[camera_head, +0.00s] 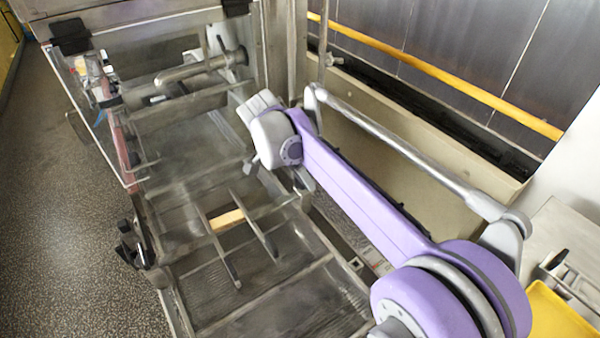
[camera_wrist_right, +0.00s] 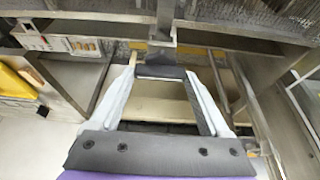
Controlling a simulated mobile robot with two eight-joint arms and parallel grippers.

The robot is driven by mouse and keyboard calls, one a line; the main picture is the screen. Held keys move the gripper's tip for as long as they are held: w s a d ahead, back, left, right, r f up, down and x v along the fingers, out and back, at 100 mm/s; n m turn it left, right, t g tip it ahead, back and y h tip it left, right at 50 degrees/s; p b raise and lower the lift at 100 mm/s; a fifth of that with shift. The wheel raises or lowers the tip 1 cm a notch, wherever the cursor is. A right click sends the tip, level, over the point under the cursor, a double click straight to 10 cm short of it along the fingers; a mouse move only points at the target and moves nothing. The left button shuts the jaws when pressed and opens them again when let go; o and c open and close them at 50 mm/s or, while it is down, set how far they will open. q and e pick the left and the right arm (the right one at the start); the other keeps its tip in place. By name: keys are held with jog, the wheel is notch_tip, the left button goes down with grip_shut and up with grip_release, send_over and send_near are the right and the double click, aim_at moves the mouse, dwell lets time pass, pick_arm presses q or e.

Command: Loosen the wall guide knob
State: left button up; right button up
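My right gripper (camera_wrist_right: 160,68) shows in the right wrist view with its two pale fingers apart. A dark grey block (camera_wrist_right: 161,72) appears between the fingertips, below a metal post (camera_wrist_right: 165,25); I cannot tell whether the fingers touch it, or whether it is the wall guide knob. In the head view my purple right arm reaches from the lower right to above the mesh machine, and its fingertips cannot be made out. Black knobs (camera_head: 125,227) sit on the machine's left side. No wall guide knob can be picked out with certainty. My left gripper is out of view.
The metal mesh machine (camera_head: 215,285) fills the middle, with clear panels and pipes at its upper left. A yellow rail (camera_head: 440,75) runs along the wall at right. A yellow tray (camera_head: 555,312) lies at lower right. Speckled floor (camera_head: 60,200) is clear at left.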

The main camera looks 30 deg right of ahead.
jog(key=c, duration=0.4)
jog(key=shift+o, duration=0.2)
jog(key=n+t, duration=0.1)
jog(key=n, duration=0.2)
jog(key=shift+s+n, duration=0.1)
jog(key=shift+n, duration=0.3)
jog(key=n+t+y+p, duration=0.1)
jog(key=n+t, duration=0.1)
jog(key=n, duration=0.2)
jog(key=shift+s+d, duration=0.1)
jog(key=n+y, duration=0.1)
jog(key=n, duration=0.2)
jog(key=n+t+y, duration=0.1)
jog(key=n, duration=0.1)
jog(key=shift+d+n, duration=0.15)
jog(key=shift+n, duration=0.25)
jog(key=shift+d+n+y+p, duration=0.15)
jog(key=shift+n+y, duration=0.35)
jog(key=shift+n, duration=0.6)
jog(key=shift+a+n+y+p, duration=0.15)
jog(key=shift+n+y, duration=0.35)
jog(key=shift+n, duration=0.6)
